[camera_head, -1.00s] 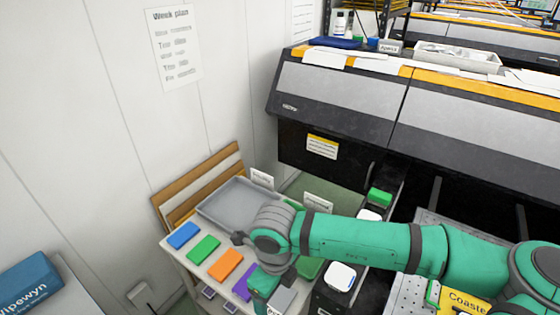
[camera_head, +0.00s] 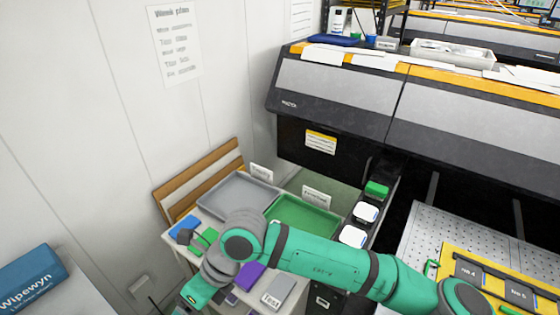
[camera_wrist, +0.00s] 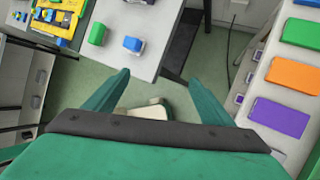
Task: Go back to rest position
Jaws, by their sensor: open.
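My green and grey arm reaches across the lower middle of the head view, with its hand end (camera_head: 196,291) low at the left, in front of the side table. In the wrist view my gripper (camera_wrist: 157,92) is open. Its two green fingers are spread apart with nothing between them, above the floor. In the head view the fingertips are not clear. A green-topped item (camera_head: 376,190) and two white-topped items (camera_head: 366,212) (camera_head: 353,237) stand in the dark channel beside the table.
The side table holds a grey tray (camera_head: 213,207), a green tray (camera_head: 332,228), and blue (camera_head: 184,226), green (camera_head: 205,240) and purple (camera_head: 250,277) blocks. The wrist view shows green (camera_wrist: 97,33) and blue (camera_wrist: 132,43) topped items on a grey surface. A blue box (camera_head: 32,277) is at lower left.

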